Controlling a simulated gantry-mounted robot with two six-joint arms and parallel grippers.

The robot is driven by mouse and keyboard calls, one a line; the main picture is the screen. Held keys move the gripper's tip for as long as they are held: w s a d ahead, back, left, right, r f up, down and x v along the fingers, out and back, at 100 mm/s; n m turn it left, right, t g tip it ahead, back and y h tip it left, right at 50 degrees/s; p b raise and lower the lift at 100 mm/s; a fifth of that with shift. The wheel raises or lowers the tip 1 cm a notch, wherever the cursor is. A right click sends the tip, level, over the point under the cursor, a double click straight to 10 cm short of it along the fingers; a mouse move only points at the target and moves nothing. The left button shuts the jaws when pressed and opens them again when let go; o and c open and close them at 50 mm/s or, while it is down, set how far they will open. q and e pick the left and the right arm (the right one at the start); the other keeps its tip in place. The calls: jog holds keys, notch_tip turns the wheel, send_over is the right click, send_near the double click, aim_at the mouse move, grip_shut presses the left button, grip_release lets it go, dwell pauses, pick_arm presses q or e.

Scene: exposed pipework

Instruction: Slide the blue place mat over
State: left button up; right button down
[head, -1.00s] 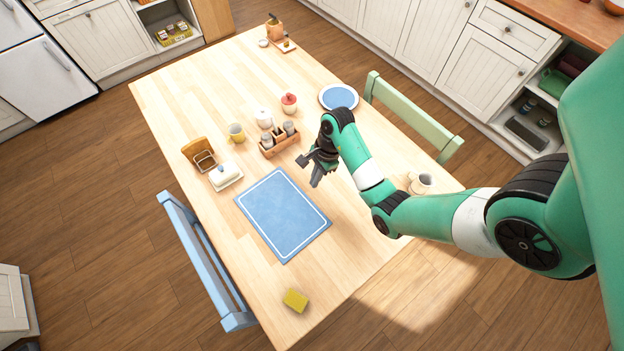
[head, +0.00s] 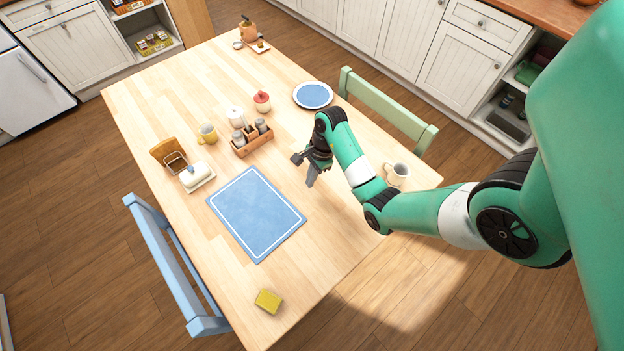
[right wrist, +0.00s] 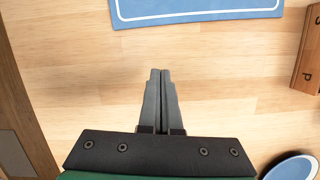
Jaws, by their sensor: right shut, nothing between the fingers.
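The blue place mat (head: 257,215) with a white border line lies flat on the wooden table, near the middle of the head view. My right gripper (head: 311,182) is above the table, to the right of the mat's upper right edge and apart from it. In the right wrist view its two fingers (right wrist: 160,75) are together with nothing between them. The mat's edge (right wrist: 190,8) shows at the top of that view, beyond the fingertips, with bare wood between. My left gripper is not in view.
A wooden caddy with shakers (head: 252,140), a butter dish (head: 196,176) and a yellow mug (head: 207,134) stand beyond the mat. A yellow sponge (head: 268,301) lies nearer the front. A white mug (head: 397,174) and a blue plate (head: 313,95) are on the right. Bare wood surrounds the mat.

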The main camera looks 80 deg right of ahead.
aim_at(304, 195)
jog(key=b+x, duration=0.4)
jog(key=x, duration=0.2)
jog(key=shift+w+f+b, duration=0.15)
jog(key=shift+f+b, duration=0.05)
jog(key=shift+b, duration=0.2)
jog(key=w+a, duration=0.1)
jog(key=w+a+r, duration=0.1)
jog(key=w, duration=0.1)
jog(key=shift+a+r, duration=0.1)
jog(key=shift+a, duration=0.2)
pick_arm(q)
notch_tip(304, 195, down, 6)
pick_arm(e)
jog(key=shift+s, duration=0.2)
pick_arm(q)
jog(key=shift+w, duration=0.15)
pick_arm(e)
jog(key=shift+w, duration=0.1)
